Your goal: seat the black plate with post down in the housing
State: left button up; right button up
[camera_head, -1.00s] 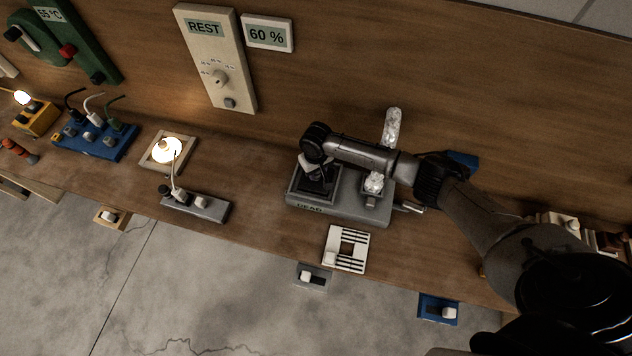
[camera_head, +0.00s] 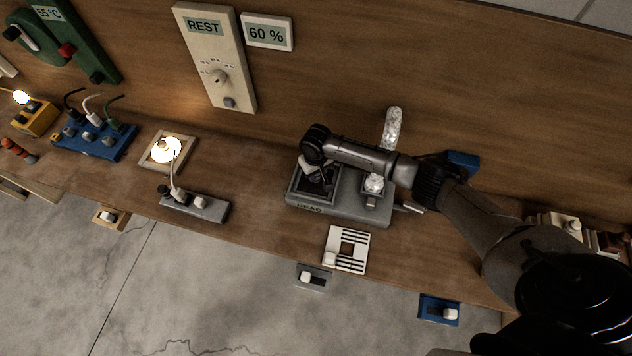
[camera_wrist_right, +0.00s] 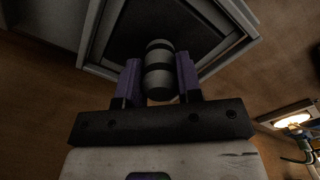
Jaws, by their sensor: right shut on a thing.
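The grey housing (camera_head: 345,214) stands on the wooden bench, with a square framed opening at its left end. My right gripper (camera_head: 318,172) is over that opening, pointing down. In the right wrist view its purple fingers (camera_wrist_right: 159,78) are shut on the banded grey-and-black post (camera_wrist_right: 160,62) of the black plate. The black plate (camera_wrist_right: 135,28) lies beyond the post, inside the outline of the pale housing frame (camera_wrist_right: 94,42). My gripper hides part of it in the head view, and I cannot tell whether it is fully down. My left gripper is not in view.
A white slotted panel (camera_head: 345,249) lies in front. A grey power strip (camera_head: 195,206) and a lit lamp (camera_head: 167,151) are to the left. The wooden back wall (camera_head: 340,80) rises behind.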

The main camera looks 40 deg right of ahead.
jog(key=shift+f, duration=0.25)
dwell(0.4)
jog(key=o, duration=1.1)
jog(key=shift+o, duration=0.2)
jog(key=shift+r, duration=0.5)
notch_tip(320, 180, up, 13)
jog(key=shift+f, duration=0.1)
